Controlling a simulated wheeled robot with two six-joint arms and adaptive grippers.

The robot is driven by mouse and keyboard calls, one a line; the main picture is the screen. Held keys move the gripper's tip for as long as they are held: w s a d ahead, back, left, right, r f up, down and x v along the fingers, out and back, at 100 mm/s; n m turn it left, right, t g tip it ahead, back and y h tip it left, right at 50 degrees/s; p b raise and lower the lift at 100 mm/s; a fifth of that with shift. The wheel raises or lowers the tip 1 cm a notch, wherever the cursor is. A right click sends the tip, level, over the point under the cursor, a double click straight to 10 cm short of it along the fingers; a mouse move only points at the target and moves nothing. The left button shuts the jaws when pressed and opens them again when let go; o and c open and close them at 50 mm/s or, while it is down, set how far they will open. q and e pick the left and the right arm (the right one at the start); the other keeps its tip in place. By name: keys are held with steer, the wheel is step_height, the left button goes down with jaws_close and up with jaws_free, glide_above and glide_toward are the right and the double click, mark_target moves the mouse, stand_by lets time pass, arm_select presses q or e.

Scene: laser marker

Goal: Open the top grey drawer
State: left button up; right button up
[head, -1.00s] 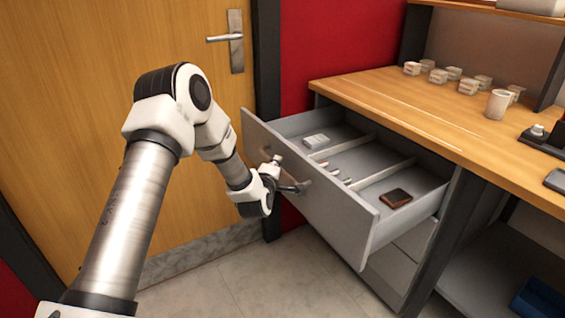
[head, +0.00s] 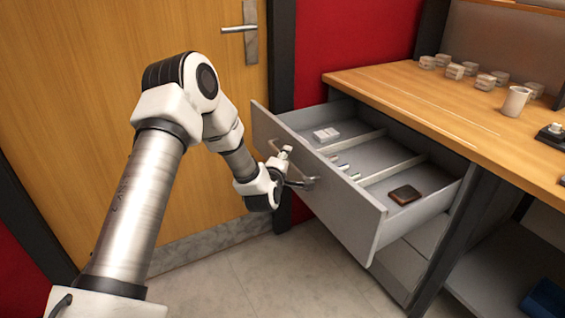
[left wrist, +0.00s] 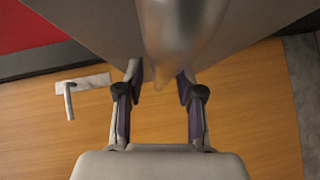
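The top grey drawer (head: 335,205) is pulled far out of the desk in the head view, its inside showing. Its metal handle (head: 307,183) is on the front panel; it also shows large and blurred at the top of the left wrist view (left wrist: 180,35). My left gripper (head: 291,170) is at the front panel, beside the handle. In the left wrist view the two fingers (left wrist: 158,92) stand apart, with the handle's end seen between or just beyond them. I cannot tell whether they touch it. My right gripper is not in view.
The drawer holds a white box (head: 326,134), small sticks and a brown wallet (head: 404,194) between dividers. The wooden desktop (head: 430,110) carries several small cups and a white mug (head: 515,101). A wooden door (head: 90,60) stands behind my arm. The floor in front is clear.

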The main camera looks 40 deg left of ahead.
arm_select(q)
steer(key=v, duration=1.1)
steer(key=shift+s+d, duration=0.15)
steer(key=shift+s, duration=0.2)
steer(key=s+d+f+m+g+h, duration=0.35)
steer(key=s+d+f, duration=0.2)
steer(key=f, duration=0.55)
steer(key=s+d+f+m+g+h, duration=0.25)
steer(key=s+d+f+m, duration=0.35)
steer(key=f, duration=0.5)
steer(key=s+d+f+m+g, duration=0.4)
steer(key=s+d+f, duration=0.15)
steer(key=s, duration=0.25)
steer(key=s+f+m+g, duration=0.2)
steer(key=s+m+g, duration=0.4)
steer(key=s, duration=0.4)
step_height(320, 180, up, 16)
steer(key=m+t+p, duration=0.1)
steer(key=p, duration=1.5)
steer(key=shift+w+d, duration=0.25)
steer(key=shift+d, duration=0.1)
